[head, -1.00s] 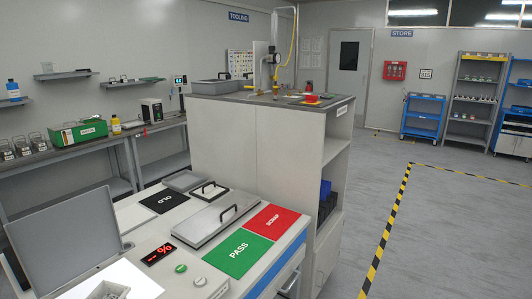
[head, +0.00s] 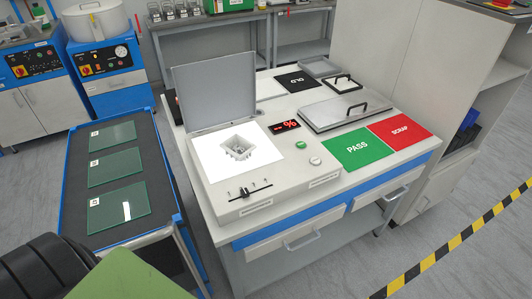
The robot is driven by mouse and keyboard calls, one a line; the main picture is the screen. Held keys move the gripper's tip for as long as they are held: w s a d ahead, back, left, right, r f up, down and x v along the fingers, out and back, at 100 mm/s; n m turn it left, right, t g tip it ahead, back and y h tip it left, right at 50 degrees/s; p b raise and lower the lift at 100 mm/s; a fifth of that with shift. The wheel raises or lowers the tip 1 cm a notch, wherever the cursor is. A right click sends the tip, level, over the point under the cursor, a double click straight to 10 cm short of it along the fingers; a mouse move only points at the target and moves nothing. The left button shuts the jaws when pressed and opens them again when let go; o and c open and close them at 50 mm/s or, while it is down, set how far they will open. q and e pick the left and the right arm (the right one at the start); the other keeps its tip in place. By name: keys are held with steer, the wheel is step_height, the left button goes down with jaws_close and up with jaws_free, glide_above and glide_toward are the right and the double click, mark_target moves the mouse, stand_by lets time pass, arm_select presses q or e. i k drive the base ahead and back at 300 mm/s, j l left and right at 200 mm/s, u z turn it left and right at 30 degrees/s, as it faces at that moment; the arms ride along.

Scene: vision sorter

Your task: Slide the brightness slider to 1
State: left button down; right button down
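The brightness slider (head: 245,192) is a small black knob and bar on a dark horizontal track on the front of the grey vision station (head: 225,212). The knob appears near the track's left-middle; the marks are too small to read. Behind it is a bright white light panel (head: 212,165) with a grey metal part (head: 238,148) on it. The station's grey lid (head: 213,90) stands open. A red display (head: 285,126) shows "%". Neither of my grippers is in view.
Green (head: 301,145) and white (head: 315,161) buttons sit right of the panel. PASS (head: 358,149) and SCRAP (head: 400,131) mats lie further right. A blue cart (head: 150,185) with glass plates stands left.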

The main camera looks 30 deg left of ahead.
mark_target(244, 192)
steer(key=u, duration=1.1)
